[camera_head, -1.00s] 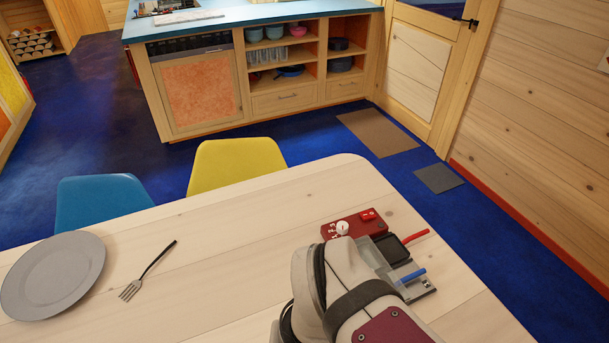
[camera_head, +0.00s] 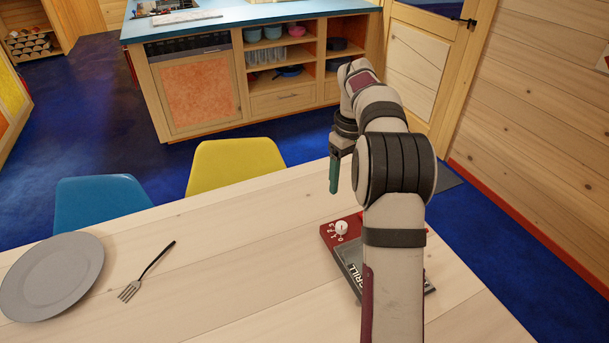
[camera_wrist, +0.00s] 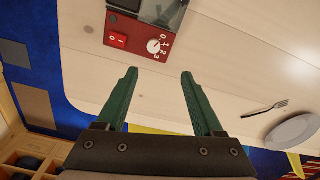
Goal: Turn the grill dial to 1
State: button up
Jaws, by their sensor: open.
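The grill (camera_head: 346,258) is a red and grey unit on the wooden table, partly hidden behind my arm in the head view. Its white round dial (camera_head: 341,228) sits on the red panel, beside printed numbers. In the wrist view the dial (camera_wrist: 154,46) shows with the numbers 0 to 3 around its right side, and a red switch (camera_wrist: 118,40) is beside it. I cannot tell which number the dial points to. My gripper (camera_wrist: 158,72) is open and empty, its green fingers apart from the dial. In the head view my gripper (camera_head: 333,190) hangs above the table near the grill's dial end.
A grey plate (camera_head: 52,277) and a fork (camera_head: 146,271) lie on the table's left side. A yellow chair (camera_head: 235,165) and a blue chair (camera_head: 101,202) stand at its far edge. The table (camera_head: 230,250) between fork and grill is clear.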

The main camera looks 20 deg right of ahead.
aim_at(342, 225)
jog(key=f, duration=1.1)
jog(key=d+f, duration=0.1)
jog(key=f, duration=0.4)
jog(key=shift+w+d+f, duration=0.1)
jog(key=shift+w+f, duration=0.15)
jog(key=shift+w, duration=0.05)
grip_shut()
